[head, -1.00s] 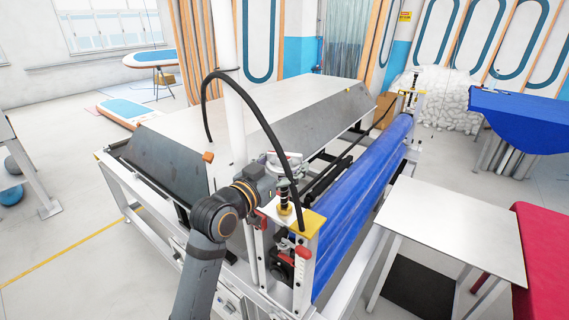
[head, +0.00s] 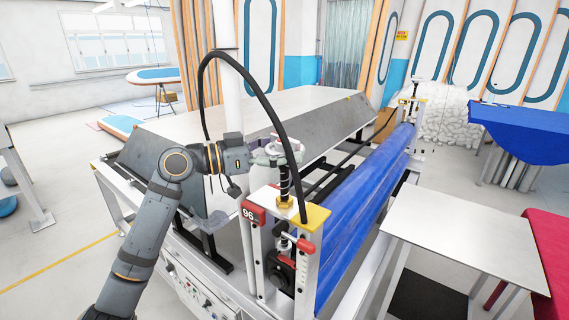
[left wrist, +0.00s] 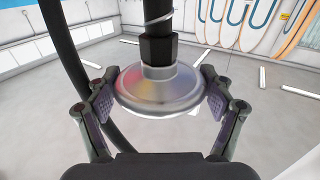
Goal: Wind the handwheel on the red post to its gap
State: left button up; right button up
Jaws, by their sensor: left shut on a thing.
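The near post (head: 306,250) has a yellow cap and a red readout (head: 253,213) showing what looks like 96. A dark threaded spindle (head: 284,182) rises from a brass nut on it. The pale handwheel (head: 291,147) sits at the spindle's top, partly covered by my left gripper (head: 276,153), which reaches it from the left. In the left wrist view the shiny round handwheel (left wrist: 160,92) lies between both finger pads, with a dark nut at its centre. My left gripper (left wrist: 159,98) is shut on its rim. My right gripper is out of view.
A black hose (head: 262,90) arches over the gripper and down to the post. A blue roller (head: 365,195) runs back to a far post (head: 412,100). A white side table (head: 460,230) stands at the right, with a grey bench (head: 290,105) behind.

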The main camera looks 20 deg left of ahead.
pick_arm(q)
jog(key=shift+r+m+g+h+b, duration=0.25)
jog(key=shift+m+g+h+b, duration=0.4)
jog(key=shift+m+g+h, duration=0.2)
jog(key=o, duration=1.1)
jog(key=shift+c, duration=0.2)
jog(key=shift+f, duration=0.1)
jog(key=shift+a, duration=0.2)
jog(key=v, duration=1.1)
jog(key=shift+a, duration=0.3)
